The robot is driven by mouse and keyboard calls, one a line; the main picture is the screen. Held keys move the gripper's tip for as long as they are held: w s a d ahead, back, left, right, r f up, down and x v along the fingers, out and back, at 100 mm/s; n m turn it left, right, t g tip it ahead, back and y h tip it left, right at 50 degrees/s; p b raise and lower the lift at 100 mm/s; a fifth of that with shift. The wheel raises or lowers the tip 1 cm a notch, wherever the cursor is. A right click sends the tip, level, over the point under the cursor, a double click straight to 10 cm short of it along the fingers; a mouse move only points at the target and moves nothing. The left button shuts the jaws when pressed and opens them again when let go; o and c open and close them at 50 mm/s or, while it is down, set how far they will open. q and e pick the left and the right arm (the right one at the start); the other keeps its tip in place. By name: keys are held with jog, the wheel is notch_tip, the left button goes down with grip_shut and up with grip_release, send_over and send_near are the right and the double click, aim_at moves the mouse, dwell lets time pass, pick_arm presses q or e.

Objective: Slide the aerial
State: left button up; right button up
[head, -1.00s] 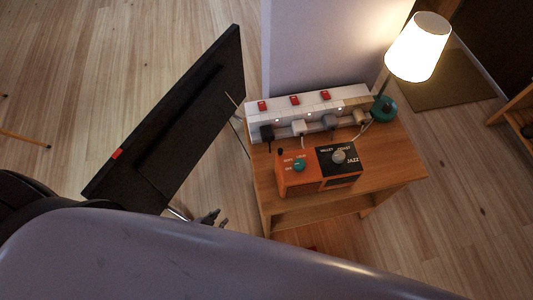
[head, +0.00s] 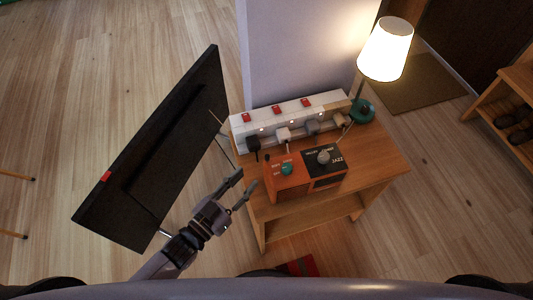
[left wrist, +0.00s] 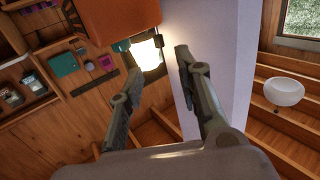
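An orange radio (head: 290,187) with a dark dial panel stands on the small wooden table (head: 375,178). A short black stub (head: 267,157) stands up at its back left corner; I cannot tell whether it is the aerial. My left gripper (head: 248,177) is open and empty just left of the radio, its fingers pointing towards it and apart from it. In the left wrist view both fingers (left wrist: 155,52) are spread, with an orange body, seemingly the radio (left wrist: 115,25), at the top. My right gripper is out of view.
A white power strip (head: 290,122) with several plugs lies behind the radio. A lit lamp (head: 385,50) stands at the table's back right. A large black screen (head: 155,150) leans left of my gripper. A pale wall (head: 305,50) rises behind.

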aim_at(266, 158)
pick_arm(q)
jog(key=x, duration=1)
jog(key=shift+w+d, duration=0.15)
jog(key=shift+d, duration=0.05)
grip_shut()
dwell(0.5)
